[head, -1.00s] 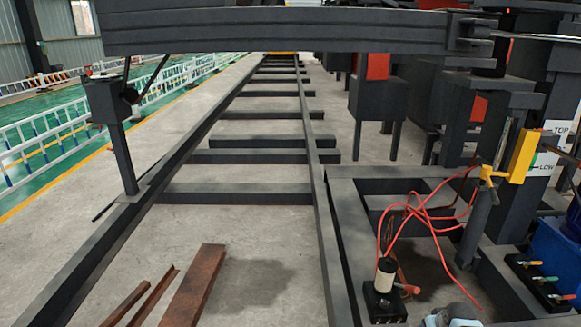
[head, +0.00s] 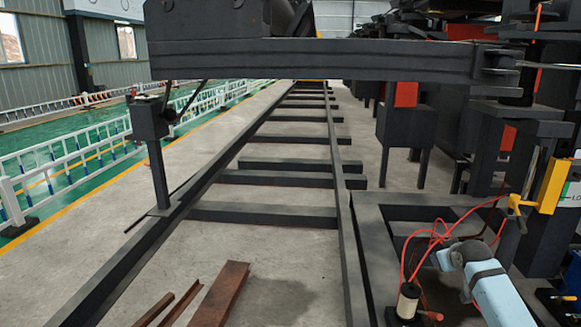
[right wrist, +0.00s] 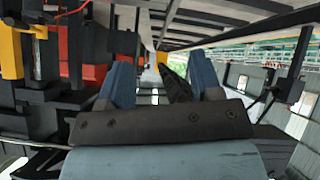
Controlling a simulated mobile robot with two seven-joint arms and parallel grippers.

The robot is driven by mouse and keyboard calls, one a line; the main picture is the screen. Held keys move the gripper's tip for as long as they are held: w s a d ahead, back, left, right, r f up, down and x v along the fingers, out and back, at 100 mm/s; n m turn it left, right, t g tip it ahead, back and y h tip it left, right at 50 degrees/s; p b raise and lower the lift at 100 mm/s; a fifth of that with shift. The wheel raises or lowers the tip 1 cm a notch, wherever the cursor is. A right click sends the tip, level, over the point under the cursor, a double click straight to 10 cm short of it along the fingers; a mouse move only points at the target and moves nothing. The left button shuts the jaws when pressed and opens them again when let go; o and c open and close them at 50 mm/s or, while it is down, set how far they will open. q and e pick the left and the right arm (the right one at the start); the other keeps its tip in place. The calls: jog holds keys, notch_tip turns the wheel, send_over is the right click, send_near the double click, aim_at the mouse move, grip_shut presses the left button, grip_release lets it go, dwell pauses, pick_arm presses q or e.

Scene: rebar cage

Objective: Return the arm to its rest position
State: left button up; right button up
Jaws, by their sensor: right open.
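My right arm, pale blue with a grey joint, shows at the lower right of the head view, in front of the red cables. Its gripper cannot be made out there. In the right wrist view my right gripper (right wrist: 161,78) has its two blue fingers spread apart, with nothing held between them. A dark pointed part shows between the fingers; I cannot tell what it is. My left arm and left gripper are in no view.
A dark rail frame (head: 265,215) with crossbars runs away over the concrete floor. A thick dark beam (head: 320,60) crosses above it. Red cables (head: 436,238) and a white cylinder (head: 408,298) are close to my right arm. Rusty steel pieces (head: 222,293) lie at lower left.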

jog(key=w+r+t, duration=0.3)
jog(key=r+t, duration=0.2)
jog(key=r, duration=0.2)
jog(key=s+a+f+n+y+b, duration=0.1)
jog(key=s+a+f+y+b, duration=0.1)
jog(key=s+a+f, duration=0.7)
jog(key=s+a+f+n+y+b, duration=0.1)
jog(key=s+a+f+b, duration=0.2)
jog(key=s+a+f, duration=0.5)
jog(key=s+a+f+g+y+b, duration=0.1)
jog(key=s+a+f, duration=0.2)
jog(key=s+f, duration=0.35)
jog(key=s+a+f+g+y+b, duration=0.1)
jog(key=s+a+f+b, duration=0.15)
jog(key=s, duration=0.65)
jog(key=s+a+m+y+b, duration=0.15)
jog(key=s+a, duration=0.35)
jog(key=s, duration=0.9)
pick_arm(q)
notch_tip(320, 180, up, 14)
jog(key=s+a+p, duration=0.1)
jog(key=p, duration=2.9)
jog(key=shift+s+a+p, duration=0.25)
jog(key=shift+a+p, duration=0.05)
pick_arm(e)
notch_tip(320, 180, up, 17)
jog(key=s+d+g+h, duration=0.1)
jog(key=s+d+g, duration=0.1)
jog(key=shift+s+d+r, duration=0.2)
jog(key=shift+s, duration=0.05)
